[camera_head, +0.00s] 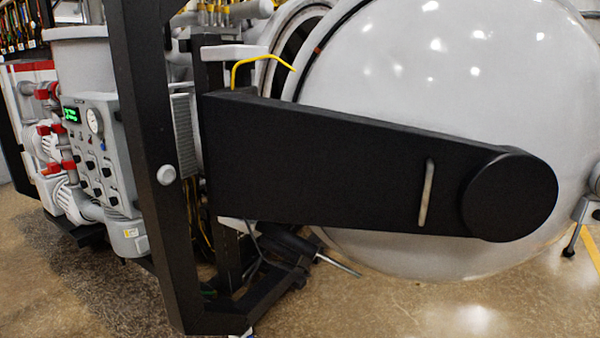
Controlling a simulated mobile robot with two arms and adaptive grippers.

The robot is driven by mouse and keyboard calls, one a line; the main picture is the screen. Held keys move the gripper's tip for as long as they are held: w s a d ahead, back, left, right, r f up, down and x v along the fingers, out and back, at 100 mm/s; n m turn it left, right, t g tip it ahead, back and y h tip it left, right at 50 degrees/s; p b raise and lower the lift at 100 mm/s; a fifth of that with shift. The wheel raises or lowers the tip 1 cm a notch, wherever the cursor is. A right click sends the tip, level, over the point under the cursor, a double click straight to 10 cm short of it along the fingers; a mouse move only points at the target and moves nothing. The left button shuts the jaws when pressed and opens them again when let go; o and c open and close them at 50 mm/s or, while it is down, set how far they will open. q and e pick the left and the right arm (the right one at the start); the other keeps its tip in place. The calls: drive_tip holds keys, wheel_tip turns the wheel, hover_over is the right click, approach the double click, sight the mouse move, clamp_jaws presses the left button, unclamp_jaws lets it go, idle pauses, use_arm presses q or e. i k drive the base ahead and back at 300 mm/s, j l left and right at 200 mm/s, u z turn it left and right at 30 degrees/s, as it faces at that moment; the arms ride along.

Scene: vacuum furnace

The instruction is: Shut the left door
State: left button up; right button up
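The left door (440,75) is a large, shiny, pale domed disc that fills the right half of the head view. A broad black hinge arm (330,160) runs across its front from the frame on the left to a round black cap (510,195). A slim metal handle (427,193) stands upright on this arm. Behind the door's left rim, part of the chamber's round flange (275,60) shows with a dark band between them. The door looks apart from the flange, but how wide the gap is cannot be told. Neither of my grippers is in view.
A black upright frame post (150,130) stands left of the door. Beyond it is a grey control box (100,150) with a gauge and green display. A dark cylinder with a thin rod (310,250) sits below the arm. Bare floor (420,310) lies in front.

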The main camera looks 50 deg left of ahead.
sight(438, 141)
drive_tip(key=u, duration=1.4)
drive_tip(key=i+l, duration=0.1)
drive_tip(key=l, duration=0.25)
drive_tip(key=i+l+u, duration=0.1)
drive_tip(key=l, duration=0.6)
drive_tip(key=i+u, duration=0.05)
